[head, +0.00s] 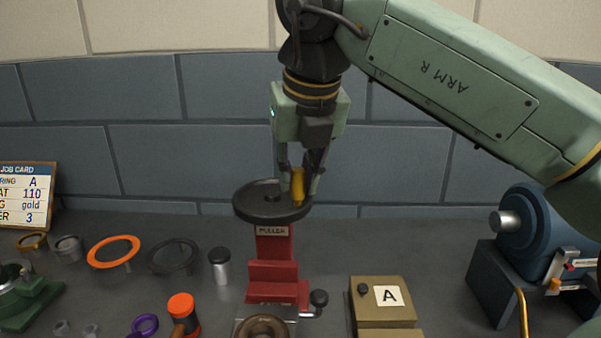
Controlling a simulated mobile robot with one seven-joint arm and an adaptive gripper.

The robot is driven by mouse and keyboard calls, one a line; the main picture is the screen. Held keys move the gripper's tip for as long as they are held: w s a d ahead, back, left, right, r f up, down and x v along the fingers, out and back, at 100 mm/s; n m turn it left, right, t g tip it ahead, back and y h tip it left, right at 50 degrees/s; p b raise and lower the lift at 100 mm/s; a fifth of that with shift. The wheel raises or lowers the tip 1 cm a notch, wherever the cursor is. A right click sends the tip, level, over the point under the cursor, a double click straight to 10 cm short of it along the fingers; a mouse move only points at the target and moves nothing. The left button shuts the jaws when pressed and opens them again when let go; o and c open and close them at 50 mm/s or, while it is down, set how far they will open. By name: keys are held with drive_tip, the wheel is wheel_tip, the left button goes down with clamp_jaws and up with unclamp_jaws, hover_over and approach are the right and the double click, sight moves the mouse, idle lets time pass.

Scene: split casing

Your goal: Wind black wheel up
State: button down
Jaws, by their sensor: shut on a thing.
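The black wheel (256,207) lies flat on top of the red puller (273,272), which has a "PULLER" label. A yellow upright handle (297,184) stands at the right side of the wheel's rim. My gripper (298,183) points down over the wheel's right side and is shut on the yellow handle. The gripper's fingers hide part of the handle and of the rim behind it.
A brown box marked A (381,297) stands right of the puller, and a blue machine (543,240) is at far right. A grey cylinder (219,266), an orange ring (114,251) and a job card (27,193) are on the left. A brown ring (263,328) lies in front.

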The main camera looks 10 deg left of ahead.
drive_tip(key=shift+s+a+m+h+p, duration=0.2)
drive_tip(key=shift+s+m+h+p, duration=0.2)
drive_tip(key=shift+m, duration=0.55)
drive_tip(key=shift+s+a+m+h+p, duration=0.15)
drive_tip(key=shift+s+m+h+p, duration=0.2)
drive_tip(key=shift+m, duration=0.6)
drive_tip(key=c, duration=1.5)
unclamp_jaws()
drive_tip(key=shift+t, duration=0.3)
drive_tip(key=shift+r, duration=0.1)
drive_tip(key=v, duration=0.7)
drive_tip(key=shift+s+r, duration=0.1)
drive_tip(key=shift+r, duration=0.1)
drive_tip(key=shift+f, duration=0.1)
